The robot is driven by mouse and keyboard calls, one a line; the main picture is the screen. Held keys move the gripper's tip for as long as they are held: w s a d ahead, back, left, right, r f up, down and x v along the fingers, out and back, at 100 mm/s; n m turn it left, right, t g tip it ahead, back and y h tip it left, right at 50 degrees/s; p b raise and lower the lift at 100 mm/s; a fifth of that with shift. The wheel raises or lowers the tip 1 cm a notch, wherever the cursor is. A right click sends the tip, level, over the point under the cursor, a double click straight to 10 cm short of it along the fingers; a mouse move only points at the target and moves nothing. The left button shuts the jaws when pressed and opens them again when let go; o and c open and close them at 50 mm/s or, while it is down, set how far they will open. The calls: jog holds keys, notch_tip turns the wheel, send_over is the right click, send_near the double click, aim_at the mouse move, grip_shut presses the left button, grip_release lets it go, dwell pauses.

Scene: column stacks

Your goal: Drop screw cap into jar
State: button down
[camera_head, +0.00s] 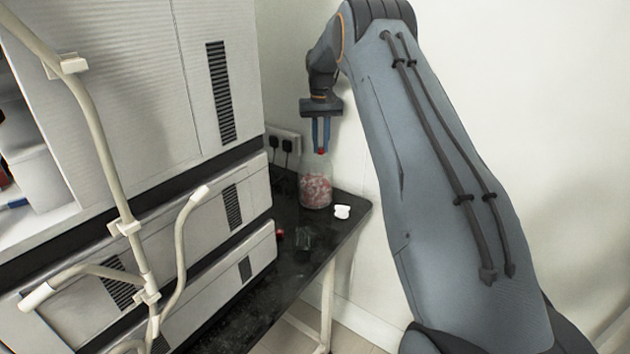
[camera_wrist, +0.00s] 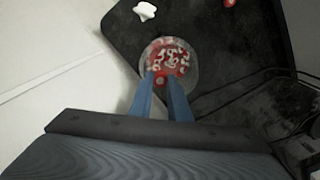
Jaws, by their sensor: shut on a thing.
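A clear jar (camera_head: 316,188) with red and white pieces inside stands on the black table near its back corner. It also shows from above in the wrist view (camera_wrist: 186,60). My gripper (camera_head: 321,148) is directly above the jar's mouth, pointing down. Its two blue fingers are shut on a small red screw cap (camera_head: 321,151), which also shows between the fingertips in the wrist view (camera_wrist: 160,80). The cap is at about the height of the jar's opening; I cannot tell whether it is just above or just inside it.
A small white object (camera_head: 342,211) lies on the black table (camera_head: 343,228) to the right of the jar. A small red object (camera_head: 280,233) lies to the left, near the stacked grey units (camera_head: 222,215). Pale pipes (camera_head: 125,228) stand in the left foreground. A wall socket (camera_head: 290,137) is behind.

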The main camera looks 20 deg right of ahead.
jog(key=shift+f, duration=0.3)
jog(key=c, duration=1.6)
grip_release()
jog(key=shift+r+b, duration=1.15)
jog(key=shift+r, duration=2.75)
